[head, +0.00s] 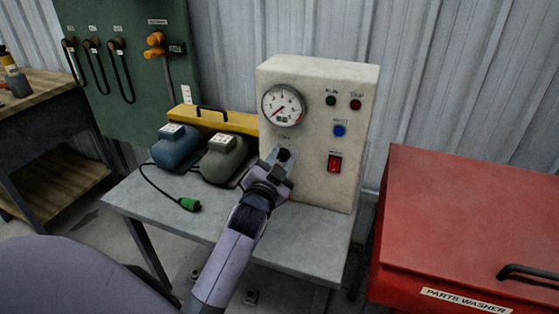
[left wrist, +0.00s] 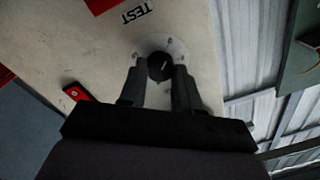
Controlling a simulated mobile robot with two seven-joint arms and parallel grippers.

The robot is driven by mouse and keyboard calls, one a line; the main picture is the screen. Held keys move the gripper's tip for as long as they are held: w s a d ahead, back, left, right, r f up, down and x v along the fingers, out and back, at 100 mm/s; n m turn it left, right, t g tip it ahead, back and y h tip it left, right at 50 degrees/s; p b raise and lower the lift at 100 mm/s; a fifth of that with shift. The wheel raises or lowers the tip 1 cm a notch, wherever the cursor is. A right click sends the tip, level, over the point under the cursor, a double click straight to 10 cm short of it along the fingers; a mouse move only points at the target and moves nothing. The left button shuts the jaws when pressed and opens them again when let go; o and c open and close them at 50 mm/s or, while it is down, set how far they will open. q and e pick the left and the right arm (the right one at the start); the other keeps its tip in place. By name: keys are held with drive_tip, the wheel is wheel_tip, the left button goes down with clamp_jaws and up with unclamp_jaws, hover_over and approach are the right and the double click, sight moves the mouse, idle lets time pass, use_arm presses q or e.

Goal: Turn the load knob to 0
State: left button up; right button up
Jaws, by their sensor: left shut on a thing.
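The load knob (head: 284,154) is a small black knob low on the left of the cream control box (head: 313,185), below the round gauge (head: 283,105). My left gripper (head: 279,163) reaches it from the front and partly covers it. In the left wrist view the knob (left wrist: 160,66) is round and black with a light pointer line, on a pale dial plate. The left gripper's two fingers (left wrist: 160,76) are shut on it from both sides. The knob's scale figures are too small to read. My right gripper is not in view.
On the box are a red rocker switch (head: 335,163), a blue button (head: 339,131) and green and red lamps. Two motor-like units (head: 225,158) and a green plug (head: 189,204) lie on the grey table (head: 150,205). A red parts washer (head: 470,220) stands right.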

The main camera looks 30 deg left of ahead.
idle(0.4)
use_arm(q)
drive_tip(key=o, duration=1.1)
drive_tip(key=shift+c, duration=0.2)
drive_tip(key=shift+s, duration=0.1)
